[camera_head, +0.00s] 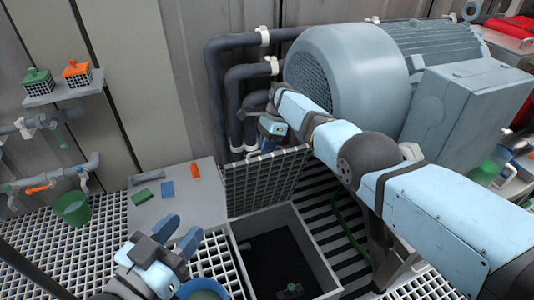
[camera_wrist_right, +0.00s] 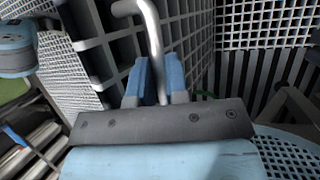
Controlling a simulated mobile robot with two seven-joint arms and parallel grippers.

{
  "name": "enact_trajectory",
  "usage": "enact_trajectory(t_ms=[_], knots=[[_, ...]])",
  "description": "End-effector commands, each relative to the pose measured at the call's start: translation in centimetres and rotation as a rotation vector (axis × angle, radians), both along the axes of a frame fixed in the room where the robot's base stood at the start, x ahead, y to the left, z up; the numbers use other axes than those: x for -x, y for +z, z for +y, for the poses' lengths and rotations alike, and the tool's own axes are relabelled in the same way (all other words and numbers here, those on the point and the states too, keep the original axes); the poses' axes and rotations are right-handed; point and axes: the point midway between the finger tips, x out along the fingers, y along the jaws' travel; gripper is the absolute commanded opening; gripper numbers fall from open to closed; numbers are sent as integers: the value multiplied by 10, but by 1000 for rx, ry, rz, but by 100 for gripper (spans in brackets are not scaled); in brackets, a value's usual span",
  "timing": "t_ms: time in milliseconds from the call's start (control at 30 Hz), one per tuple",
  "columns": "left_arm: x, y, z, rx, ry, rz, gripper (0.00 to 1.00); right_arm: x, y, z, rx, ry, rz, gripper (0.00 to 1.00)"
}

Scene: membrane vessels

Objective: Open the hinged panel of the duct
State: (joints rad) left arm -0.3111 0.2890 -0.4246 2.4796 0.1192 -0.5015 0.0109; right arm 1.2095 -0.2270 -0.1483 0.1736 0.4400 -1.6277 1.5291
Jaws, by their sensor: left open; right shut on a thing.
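The hinged panel (camera_head: 262,182) is a grey grating, standing steeply raised at the back edge of the square floor duct (camera_head: 312,250). The duct is uncovered, with a dark inside. My right gripper (camera_head: 270,128) is at the panel's upper edge, partly hidden by its own arm. In the right wrist view, its blue fingers (camera_wrist_right: 158,82) are shut on a bent metal handle (camera_wrist_right: 152,30), with grating beside it. My left gripper (camera_head: 180,234) is open and empty, left of the duct, above the floor grating.
A small green-topped thing (camera_head: 290,288) lies inside the duct. A grey slab (camera_head: 165,210) with small coloured blocks and a green bucket (camera_head: 73,208) are at left. A big blue-grey motor (camera_head: 345,70) and dark pipes (camera_head: 215,85) stand behind the panel.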

Motion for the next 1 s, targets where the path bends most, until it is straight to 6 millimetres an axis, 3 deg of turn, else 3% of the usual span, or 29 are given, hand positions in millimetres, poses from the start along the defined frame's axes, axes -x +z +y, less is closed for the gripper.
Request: enact_trajectory(t_ms=[33, 433, 467, 567, 833, 1000], knots=[[-1, -1, 0, -3, 0, -8, 43, 3, -10, -1, 4, -1, 8, 0], [-1, 0, 0, -6, 0, -15, 43, 3, -9, -1, 4, -1, 9, 0], [-1, 0, 0, -6, 0, -15, 43, 3, -9, -1, 4, -1, 9, 19], [-1, 1, 0, -5, 0, -16, 43, 2, -7, -1, 4, -1, 8, 40], [-1, 1, 0, -6, 0, -15, 43, 0, -1, -1, 1, -1, 3, 40], [-1, 3, 0, -4, 0, -12, 43, -8, 21, -8, 1, -2, 3, 40]])
